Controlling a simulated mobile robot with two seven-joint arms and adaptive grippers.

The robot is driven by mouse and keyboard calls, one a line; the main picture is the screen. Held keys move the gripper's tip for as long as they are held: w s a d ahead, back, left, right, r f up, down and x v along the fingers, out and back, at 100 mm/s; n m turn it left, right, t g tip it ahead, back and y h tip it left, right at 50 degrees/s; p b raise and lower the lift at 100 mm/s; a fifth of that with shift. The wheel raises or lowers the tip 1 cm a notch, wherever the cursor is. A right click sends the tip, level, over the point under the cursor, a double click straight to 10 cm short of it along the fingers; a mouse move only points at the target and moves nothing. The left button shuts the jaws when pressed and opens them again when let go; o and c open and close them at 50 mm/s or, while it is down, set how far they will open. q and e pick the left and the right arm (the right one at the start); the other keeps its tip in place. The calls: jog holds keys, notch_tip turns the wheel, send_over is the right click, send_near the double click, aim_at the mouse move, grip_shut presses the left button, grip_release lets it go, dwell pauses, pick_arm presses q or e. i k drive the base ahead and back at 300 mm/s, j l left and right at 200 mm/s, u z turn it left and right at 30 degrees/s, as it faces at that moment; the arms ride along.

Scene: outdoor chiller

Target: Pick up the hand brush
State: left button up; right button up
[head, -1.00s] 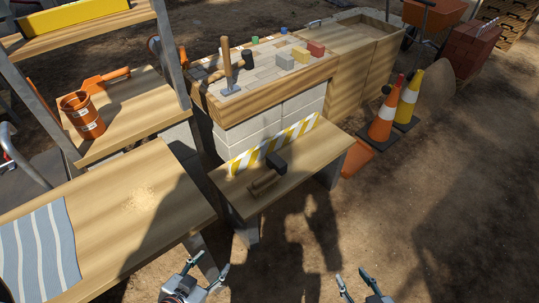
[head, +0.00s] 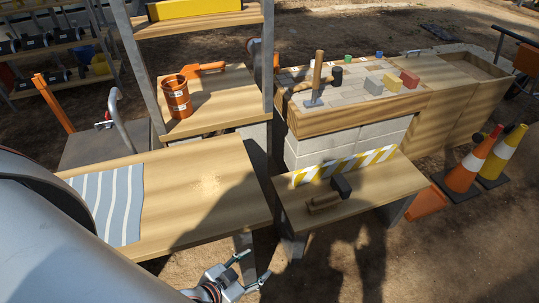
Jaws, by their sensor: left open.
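A small wooden-handled item (head: 323,202) lies on the low bench (head: 385,190), beside or joined to a dark block-like head (head: 341,185). I cannot tell whether it is the hand brush or part of a mallet. An orange handled tool (head: 204,67) lies on the shelf behind an orange bucket (head: 177,96); its kind is also unclear. My left gripper (head: 254,267) is open and empty at the bottom of the head view, left of and in front of the low bench, apart from everything on it. My right gripper is out of view.
A workbench (head: 245,207) with a blue striped cloth (head: 117,205) and a pale dust patch stands at the left. A yellow-white striped board (head: 345,165) edges the low bench's back. Traffic cones (head: 468,165) stand at the right. The ground at lower right is clear.

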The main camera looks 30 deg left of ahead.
aim_at(325, 201)
jog(key=i+l+u, duration=0.1)
jog(key=i+l, duration=0.15)
jog(key=i+l+u, duration=0.15)
jog(key=l, duration=0.25)
jog(key=i+l+u, duration=0.1)
jog(key=i+l, duration=0.2)
